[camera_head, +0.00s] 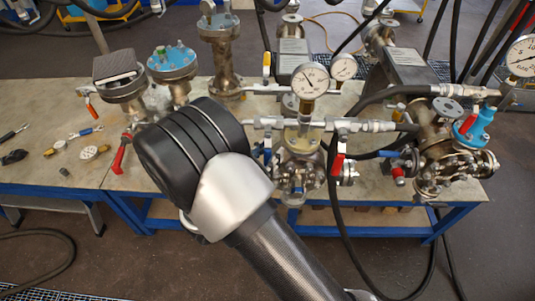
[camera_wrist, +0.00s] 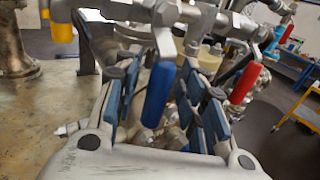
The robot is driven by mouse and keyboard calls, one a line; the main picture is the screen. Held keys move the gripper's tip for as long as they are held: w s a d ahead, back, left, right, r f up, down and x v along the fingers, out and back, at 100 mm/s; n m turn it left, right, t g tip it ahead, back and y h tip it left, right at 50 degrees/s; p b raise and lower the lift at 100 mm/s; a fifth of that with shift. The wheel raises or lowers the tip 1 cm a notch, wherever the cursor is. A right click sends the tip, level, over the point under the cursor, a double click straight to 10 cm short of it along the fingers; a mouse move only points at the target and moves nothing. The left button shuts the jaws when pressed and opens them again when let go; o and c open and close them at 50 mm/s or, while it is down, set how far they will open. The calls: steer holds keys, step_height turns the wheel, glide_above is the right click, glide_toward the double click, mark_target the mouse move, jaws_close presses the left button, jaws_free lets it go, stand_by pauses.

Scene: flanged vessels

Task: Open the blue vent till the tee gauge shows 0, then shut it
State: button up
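The blue vent handle (camera_wrist: 158,95) hangs down from a grey valve and pipe in the wrist view. My gripper (camera_wrist: 167,88) has its blue-padded fingers spread on either side of this handle, with a gap visible to the right. In the head view my own wrist hides the gripper and most of the handle; a bit of blue (camera_head: 267,148) shows beside it. The tee gauge (camera_head: 310,82) stands upright above the pipe tee, white-faced with a dark needle; its exact reading is too small to tell.
A red handle (camera_wrist: 245,83) hangs to the right of the blue one; it also shows in the head view (camera_head: 338,163). Black hoses and flanged vessels crowd the bench (camera_head: 205,88).

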jaws_close()
stand_by(0.5)
